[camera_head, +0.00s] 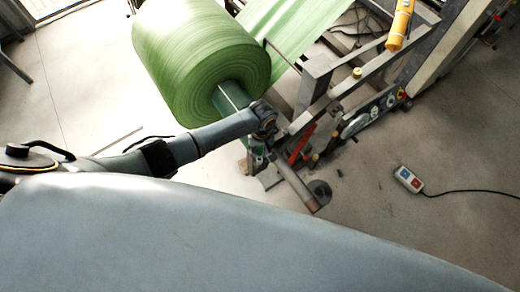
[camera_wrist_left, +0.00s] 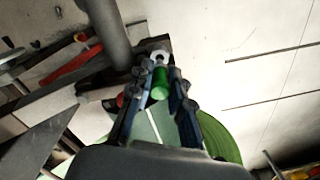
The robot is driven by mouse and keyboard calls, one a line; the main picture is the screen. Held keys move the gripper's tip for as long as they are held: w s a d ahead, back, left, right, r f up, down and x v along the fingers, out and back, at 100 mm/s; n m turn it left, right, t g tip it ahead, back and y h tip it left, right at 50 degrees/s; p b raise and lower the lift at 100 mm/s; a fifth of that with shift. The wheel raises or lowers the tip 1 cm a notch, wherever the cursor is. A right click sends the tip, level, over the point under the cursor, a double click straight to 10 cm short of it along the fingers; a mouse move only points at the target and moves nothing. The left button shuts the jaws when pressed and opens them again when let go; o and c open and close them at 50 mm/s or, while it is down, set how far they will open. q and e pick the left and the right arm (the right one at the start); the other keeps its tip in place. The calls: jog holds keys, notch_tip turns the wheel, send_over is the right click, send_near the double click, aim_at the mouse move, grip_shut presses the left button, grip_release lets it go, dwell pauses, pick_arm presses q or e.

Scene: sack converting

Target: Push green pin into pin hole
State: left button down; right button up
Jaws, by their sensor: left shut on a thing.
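My left gripper (camera_head: 256,155) is at the machine frame, beside the shaft end of the large green roll. In the left wrist view its two fingers (camera_wrist_left: 163,76) are shut on a small green pin (camera_wrist_left: 160,88). A light metal ring (camera_wrist_left: 158,57) shows at the far end of the pin, close to the fingertips. I cannot make out the pin hole, or whether the pin is inside it. In the head view the pin is too small and covered to tell. My right gripper is not in view.
The large green roll (camera_head: 185,60) stands above my left arm, with a green sheet (camera_head: 290,28) running off behind. A metal bar (camera_head: 292,182) sticks out below the gripper. A red lever (camera_head: 301,145) is on the frame. A pendant (camera_head: 408,179) lies on the floor.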

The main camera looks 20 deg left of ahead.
pick_arm(q)
jog(key=shift+f+b, duration=0.65)
jog(key=shift+f, duration=0.45)
jog(key=c, duration=1.5)
grip_release()
jog(key=shift+c, duration=0.2)
jog(key=o, duration=0.5)
jog(key=shift+o, duration=0.2)
jog(key=shift+r, duration=0.1)
jog(key=shift+d+r+p, duration=0.15)
jog(key=shift+r+p, duration=4.85)
jog(key=shift+p, duration=0.4)
